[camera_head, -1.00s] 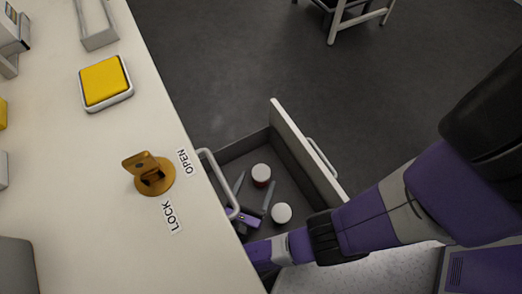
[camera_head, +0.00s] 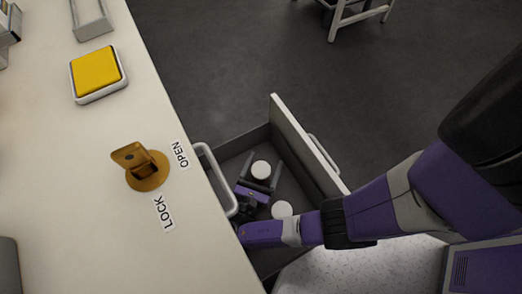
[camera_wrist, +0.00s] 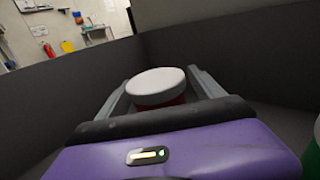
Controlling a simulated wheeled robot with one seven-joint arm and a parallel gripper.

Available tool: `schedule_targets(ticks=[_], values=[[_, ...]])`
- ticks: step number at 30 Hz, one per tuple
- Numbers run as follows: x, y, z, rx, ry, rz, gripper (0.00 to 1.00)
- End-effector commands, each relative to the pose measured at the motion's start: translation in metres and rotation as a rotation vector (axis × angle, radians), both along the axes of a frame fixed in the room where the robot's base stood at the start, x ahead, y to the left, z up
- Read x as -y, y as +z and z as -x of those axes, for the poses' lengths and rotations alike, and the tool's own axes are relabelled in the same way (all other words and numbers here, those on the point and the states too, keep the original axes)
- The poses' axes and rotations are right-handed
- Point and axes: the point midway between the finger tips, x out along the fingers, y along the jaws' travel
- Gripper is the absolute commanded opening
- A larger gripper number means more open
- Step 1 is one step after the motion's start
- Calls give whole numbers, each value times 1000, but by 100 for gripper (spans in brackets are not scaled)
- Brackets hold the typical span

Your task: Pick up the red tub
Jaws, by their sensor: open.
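The red tub (camera_head: 261,169) has a white lid and stands upright in the open drawer (camera_head: 308,150). In the wrist view the red tub (camera_wrist: 157,87) shows its white lid and a strip of red body below. My gripper (camera_head: 259,178) is low in the drawer, open, with one finger on each side of the tub. In the wrist view my gripper's fingers (camera_wrist: 158,92) flank the tub. Whether they touch it, I cannot tell. The tub's lower part is hidden behind my gripper.
A second white-lidded tub (camera_head: 281,209) stands close beside my gripper; a green body (camera_wrist: 312,155) shows at the wrist view's right edge. The drawer walls are close around.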

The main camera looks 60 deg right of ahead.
Motion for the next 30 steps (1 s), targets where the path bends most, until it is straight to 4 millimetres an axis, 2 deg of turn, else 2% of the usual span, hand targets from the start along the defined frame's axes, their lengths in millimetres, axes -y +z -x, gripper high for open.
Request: schedule_targets(ticks=[5, 15, 16, 23, 26, 30], values=[[0, 0, 0, 0, 1, 0, 77], [0, 0, 0, 0, 1, 0, 11], [0, 0, 0, 0, 1, 0, 7], [0, 2, 0, 0, 1, 0, 7], [0, 11, 0, 1, 1, 1, 7], [0, 36, 0, 2, 1, 1, 7]])
